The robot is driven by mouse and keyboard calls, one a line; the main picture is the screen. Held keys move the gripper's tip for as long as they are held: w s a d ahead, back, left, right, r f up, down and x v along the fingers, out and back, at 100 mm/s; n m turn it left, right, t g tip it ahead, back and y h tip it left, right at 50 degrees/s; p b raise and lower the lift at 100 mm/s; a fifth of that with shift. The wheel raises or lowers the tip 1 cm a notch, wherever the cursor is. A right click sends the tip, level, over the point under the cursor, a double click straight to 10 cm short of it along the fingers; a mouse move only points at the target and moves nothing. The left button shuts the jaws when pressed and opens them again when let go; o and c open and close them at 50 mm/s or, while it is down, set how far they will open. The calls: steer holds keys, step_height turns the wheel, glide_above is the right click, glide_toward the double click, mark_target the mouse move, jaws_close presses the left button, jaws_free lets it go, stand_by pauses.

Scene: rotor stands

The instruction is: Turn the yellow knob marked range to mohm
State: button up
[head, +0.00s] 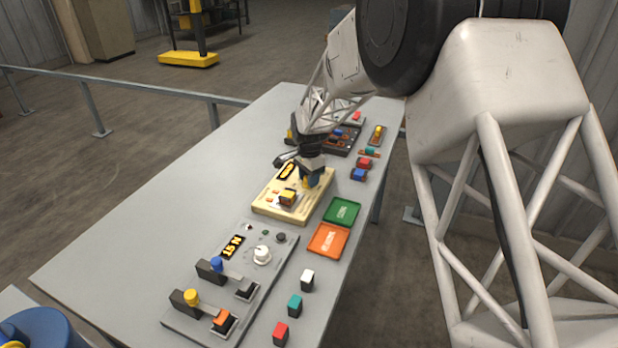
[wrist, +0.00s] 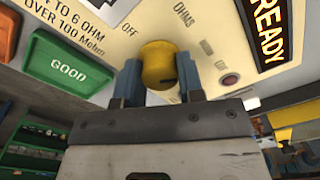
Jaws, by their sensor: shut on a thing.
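The yellow knob (wrist: 157,64) stands on the cream tester panel (wrist: 215,20) in the wrist view. The word OFF is printed to its upper left and OHMS above it. Fainter lettering at its upper right is too blurred to read surely. A small dark mark shows on the knob's lower right. My gripper (wrist: 158,82) is shut on the knob, with one blue finger on each side.
A display reading READY (wrist: 268,30) and a small dark red lamp (wrist: 230,80) are near the knob. A green tray (head: 342,211) and an orange tray (head: 328,240) lie right of the tester. The table's left side is clear.

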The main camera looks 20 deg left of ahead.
steer(key=shift+r, duration=0.1)
steer(key=o, duration=0.9)
steer(key=shift+r, duration=3.85)
